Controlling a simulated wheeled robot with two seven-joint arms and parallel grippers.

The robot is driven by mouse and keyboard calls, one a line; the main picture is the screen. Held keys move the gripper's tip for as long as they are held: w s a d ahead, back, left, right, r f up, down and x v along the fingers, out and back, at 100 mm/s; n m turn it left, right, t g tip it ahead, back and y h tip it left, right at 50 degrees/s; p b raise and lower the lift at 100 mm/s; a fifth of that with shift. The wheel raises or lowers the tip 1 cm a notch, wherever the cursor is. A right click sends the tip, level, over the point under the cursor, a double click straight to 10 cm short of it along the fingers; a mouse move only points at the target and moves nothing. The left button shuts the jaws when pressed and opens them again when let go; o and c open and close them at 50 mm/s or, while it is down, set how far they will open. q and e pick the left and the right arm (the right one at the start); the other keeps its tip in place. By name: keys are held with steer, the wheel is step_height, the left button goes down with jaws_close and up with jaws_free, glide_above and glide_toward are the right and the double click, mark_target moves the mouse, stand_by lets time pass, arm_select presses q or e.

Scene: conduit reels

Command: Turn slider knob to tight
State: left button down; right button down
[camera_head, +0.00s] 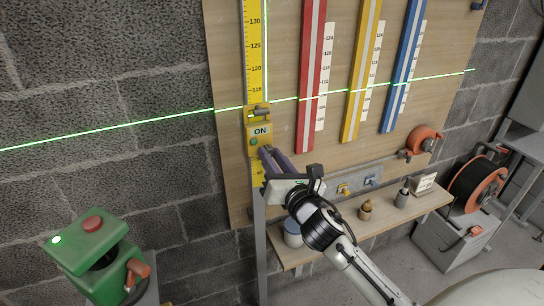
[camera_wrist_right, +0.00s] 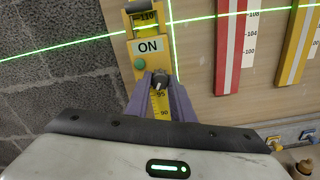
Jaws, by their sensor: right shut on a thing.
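The yellow slider (camera_head: 259,130) with an ON label sits on a vertical yellow scale (camera_head: 254,60) fixed to the wooden board. It also shows in the wrist view (camera_wrist_right: 149,45), with a round green button (camera_wrist_right: 139,63) beside the knob. The slider knob (camera_wrist_right: 160,79) is a small dark knob with a light mark, below the ON label. My right gripper (camera_wrist_right: 160,82) has its two purple fingers closed on the knob from either side. In the head view, my right gripper (camera_head: 267,151) covers the knob. My left gripper is not in view.
A green laser line crosses the board at slider height. Red (camera_head: 312,75), yellow (camera_head: 361,75) and blue (camera_head: 403,65) strips stand to the right. A shelf (camera_head: 385,228) with small bottles lies below. A green machine (camera_head: 90,258) stands lower left, an orange reel (camera_head: 477,185) right.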

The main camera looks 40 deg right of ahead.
steer(key=m, duration=2.8)
steer(key=shift+m, duration=0.4)
steer(key=c, duration=1.5)
jaws_free()
steer(key=shift+c, duration=0.2)
